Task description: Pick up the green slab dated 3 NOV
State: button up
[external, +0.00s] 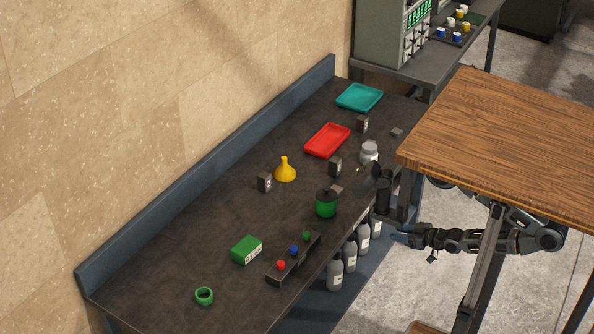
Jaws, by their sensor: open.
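A green slab (246,250) lies on the dark bench in the left front part of the external view. It has a white label on its near side; the print is too small to read. My gripper (368,182) is over the right edge of the bench, well up and right of the slab. It is open and apart from the slab. Its fingers are small and dark against the bench.
Red, blue and green knobs stand on a dark strip (293,259) right of the slab. A green pot (326,204), yellow funnel (285,171), green ring (204,296), red tray (327,140) and white jar (369,152) stand around. A wooden tabletop (510,140) overhangs my arm.

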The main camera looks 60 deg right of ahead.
jog(key=shift+o, duration=0.2)
jog(key=o, duration=1)
jog(key=shift+c, duration=0.2)
